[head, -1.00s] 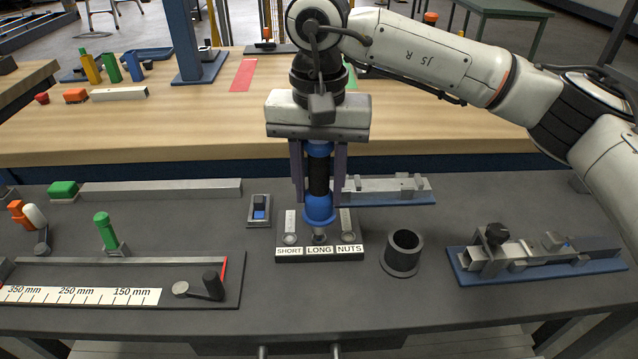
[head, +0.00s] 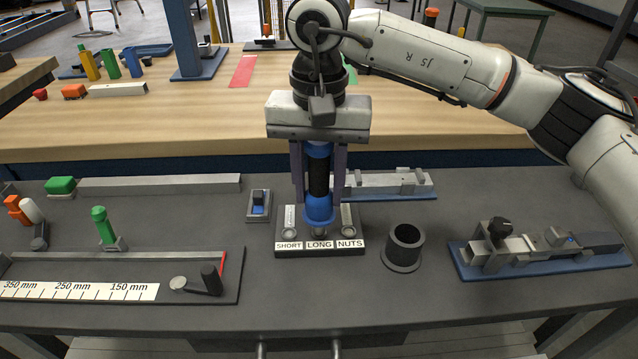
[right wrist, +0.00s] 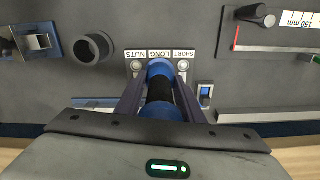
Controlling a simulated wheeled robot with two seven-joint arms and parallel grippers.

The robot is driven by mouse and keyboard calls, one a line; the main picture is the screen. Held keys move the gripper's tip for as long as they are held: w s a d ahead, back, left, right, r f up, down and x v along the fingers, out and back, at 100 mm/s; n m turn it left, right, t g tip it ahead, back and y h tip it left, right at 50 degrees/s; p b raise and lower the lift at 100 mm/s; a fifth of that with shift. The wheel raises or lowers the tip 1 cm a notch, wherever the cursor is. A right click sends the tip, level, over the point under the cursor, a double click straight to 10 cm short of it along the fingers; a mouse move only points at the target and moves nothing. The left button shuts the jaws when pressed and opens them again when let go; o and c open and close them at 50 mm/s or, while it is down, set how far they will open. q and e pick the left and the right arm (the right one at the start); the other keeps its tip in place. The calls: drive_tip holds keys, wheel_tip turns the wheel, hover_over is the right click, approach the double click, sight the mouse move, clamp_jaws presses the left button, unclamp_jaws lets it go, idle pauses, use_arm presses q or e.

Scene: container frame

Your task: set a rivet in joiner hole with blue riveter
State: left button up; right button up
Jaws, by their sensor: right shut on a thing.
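My right gripper (head: 319,180) is shut on the blue riveter (head: 319,208), a blue tool with a black middle, held upright with its nose down. The riveter also shows between the fingers in the right wrist view (right wrist: 159,87). Its nose is at the LONG section of the block labelled SHORT, LONG and NUTS (head: 289,246); whether the nose is in the hole is hidden. A clamped metal profile on a blue base (head: 540,262) lies at the right; a similar one (head: 395,182) lies behind the riveter. I cannot tell which holds the joiner hole. My left gripper is not in view.
A dark open cylinder (head: 403,247) stands right of the labelled block. A small blue switch (head: 258,204) is to its left. A ruler stop (head: 205,283) and a green-handled tool (head: 104,228) stand at the left. The front strip of the bench is clear.

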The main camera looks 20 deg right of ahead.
sight(319, 147)
drive_tip(key=shift+f, duration=0.2)
drive_tip(key=shift+r+p, duration=2.4)
drive_tip(key=shift+r, duration=1.45)
